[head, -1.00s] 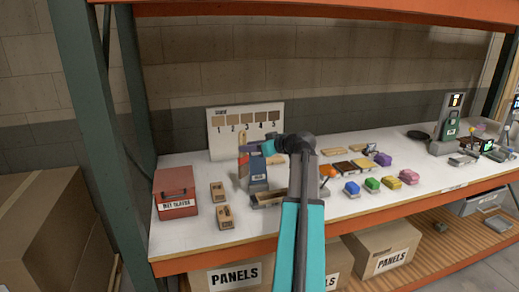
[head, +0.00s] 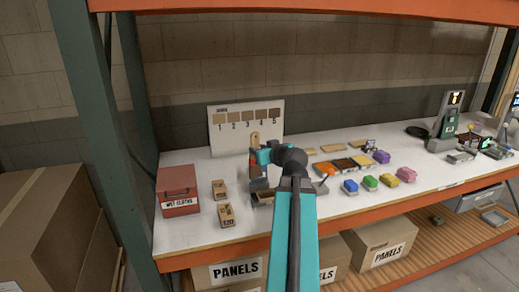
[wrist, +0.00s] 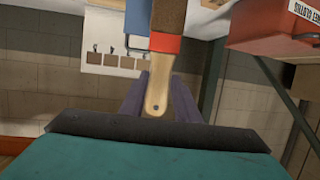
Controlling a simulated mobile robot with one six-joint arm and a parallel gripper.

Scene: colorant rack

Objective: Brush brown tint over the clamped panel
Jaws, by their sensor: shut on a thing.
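My gripper (head: 257,156) is shut on a brush. The brush's pale wooden handle (head: 255,138) stands up above the gripper in the head view. In the wrist view the handle (wrist: 157,95) lies between my gripper's purple fingers (wrist: 157,100), with a red band (wrist: 165,43) and brown bristles (wrist: 168,14) beyond. A blue block (wrist: 138,25) shows beside the bristles in the wrist view. My arm hides most of the area under the gripper in the head view, and I cannot make out the clamped panel or whether the bristles touch anything.
A numbered swatch board (head: 246,128) stands behind the gripper. A red wet-cloths box (head: 178,190) and two small labelled blocks (head: 220,190) (head: 227,215) are at left. Brown and amber tiles (head: 345,164) and coloured sponges (head: 370,182) lie right of my arm. An upright rack post (head: 95,120) borders the left.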

